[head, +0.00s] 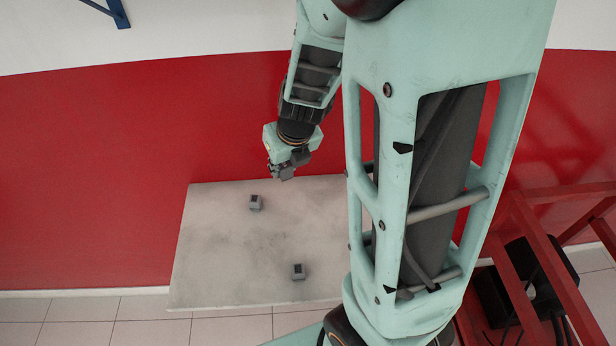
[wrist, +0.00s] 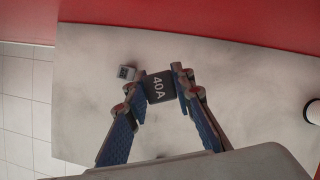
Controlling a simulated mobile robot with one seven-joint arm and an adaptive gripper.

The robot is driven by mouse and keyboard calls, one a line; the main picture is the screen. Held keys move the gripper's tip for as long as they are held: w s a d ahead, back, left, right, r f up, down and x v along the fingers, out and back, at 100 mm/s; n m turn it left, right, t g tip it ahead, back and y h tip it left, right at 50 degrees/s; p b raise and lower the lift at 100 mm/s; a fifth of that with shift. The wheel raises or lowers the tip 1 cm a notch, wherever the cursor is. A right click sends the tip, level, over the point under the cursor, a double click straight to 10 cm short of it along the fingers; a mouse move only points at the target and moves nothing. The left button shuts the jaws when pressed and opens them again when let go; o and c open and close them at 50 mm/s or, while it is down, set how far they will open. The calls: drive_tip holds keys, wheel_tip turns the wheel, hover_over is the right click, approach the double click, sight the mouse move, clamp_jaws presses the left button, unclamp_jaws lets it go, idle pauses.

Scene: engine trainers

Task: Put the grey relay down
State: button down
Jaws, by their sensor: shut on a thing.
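My gripper (head: 283,171) is near the far edge of the table in the head view, seemingly above the tabletop. In the wrist view my gripper (wrist: 160,84) has its two blue-padded fingers on either side of a relay (wrist: 159,88) with a dark face marked "40A". It is shut on this relay, the grey relay of the task; its sides are mostly hidden. In the head view the held relay is too small to make out against the fingers.
A pale, stained table (head: 215,245) lies below. Two small grey relays with dark faces stand on it, one farther back (head: 255,203) and one nearer (head: 297,272). One loose relay (wrist: 126,73) shows beside the fingers. Most of the tabletop is bare. A red frame (head: 535,250) stands right.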

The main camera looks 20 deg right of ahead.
drive_tip(key=d+f+b, duration=0.4)
drive_tip(key=d, duration=0.4)
drive_tip(key=b, duration=0.4)
hover_over(326, 187)
drive_tip(key=s, duration=0.1)
drive_tip(key=f, duration=0.4)
drive_tip(key=shift+s+a+f, duration=0.2)
drive_tip(key=shift+f, duration=0.2)
drive_tip(key=shift+d+f, duration=0.15)
drive_tip(key=shift+f, duration=0.05)
drive_tip(key=shift+d+f+b, duration=0.1)
drive_tip(key=shift+f+b, duration=0.65)
drive_tip(key=shift+f, duration=0.8)
drive_tip(key=shift+f, duration=0.1)
drive_tip(key=c, duration=2.1)
unclamp_jaws()
drive_tip(key=shift+f, duration=0.1)
drive_tip(key=o, duration=0.4)
drive_tip(key=shift+o, duration=0.2)
